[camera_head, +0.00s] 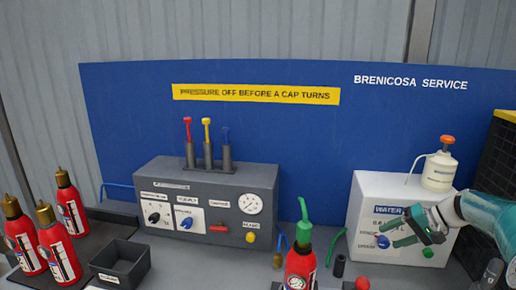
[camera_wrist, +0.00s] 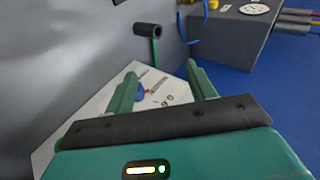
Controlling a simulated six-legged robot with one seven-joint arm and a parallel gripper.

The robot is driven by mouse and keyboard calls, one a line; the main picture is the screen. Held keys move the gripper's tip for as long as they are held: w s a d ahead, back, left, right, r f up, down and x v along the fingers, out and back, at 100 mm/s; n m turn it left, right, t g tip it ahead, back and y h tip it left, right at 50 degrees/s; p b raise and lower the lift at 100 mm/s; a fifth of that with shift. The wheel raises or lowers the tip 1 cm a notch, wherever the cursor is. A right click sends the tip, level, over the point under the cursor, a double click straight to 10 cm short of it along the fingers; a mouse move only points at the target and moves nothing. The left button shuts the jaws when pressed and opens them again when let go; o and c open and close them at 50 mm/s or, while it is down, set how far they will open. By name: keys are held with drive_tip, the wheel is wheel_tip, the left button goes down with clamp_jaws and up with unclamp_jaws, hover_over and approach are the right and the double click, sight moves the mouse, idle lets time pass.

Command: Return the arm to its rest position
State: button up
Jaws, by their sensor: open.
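My gripper (camera_head: 388,232) is at the right in the head view, in front of the white water box (camera_head: 366,206). Its green fingers are apart with nothing held between them. In the wrist view my gripper (camera_wrist: 164,78) shows both fingers spread, with the blue knob (camera_wrist: 140,93) of the box seen between them. In the head view the blue knob (camera_head: 382,242) is close to the fingertips; I cannot tell whether they touch it. My teal arm comes in from the right edge.
A grey control panel (camera_head: 183,183) with a gauge stands left of centre. Red extinguishers (camera_head: 69,208) stand at the left, and another (camera_head: 300,267) with a green nozzle is front centre. A white bottle (camera_head: 439,172) stands on the water box. A dark cage is at the right edge.

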drive_tip(key=s+a+r+n+g+h, duration=0.1)
drive_tip(key=s+a+r+h, duration=0.25)
drive_tip(key=a, duration=0.65)
drive_tip(key=s+a+r+n+g+h, duration=0.1)
drive_tip(key=s+a+r+h, duration=0.1)
drive_tip(key=s+a, duration=0.5)
drive_tip(key=s+a+n+t+h, duration=0.1)
drive_tip(key=s+a, duration=0.4)
drive_tip(key=s, duration=0.3)
drive_tip(key=s+a+f+n+t+h, duration=0.1)
drive_tip(key=s+a, duration=0.5)
drive_tip(key=s, duration=0.2)
drive_tip(key=shift+s+t, duration=0.25)
drive_tip(key=shift+t, duration=0.05)
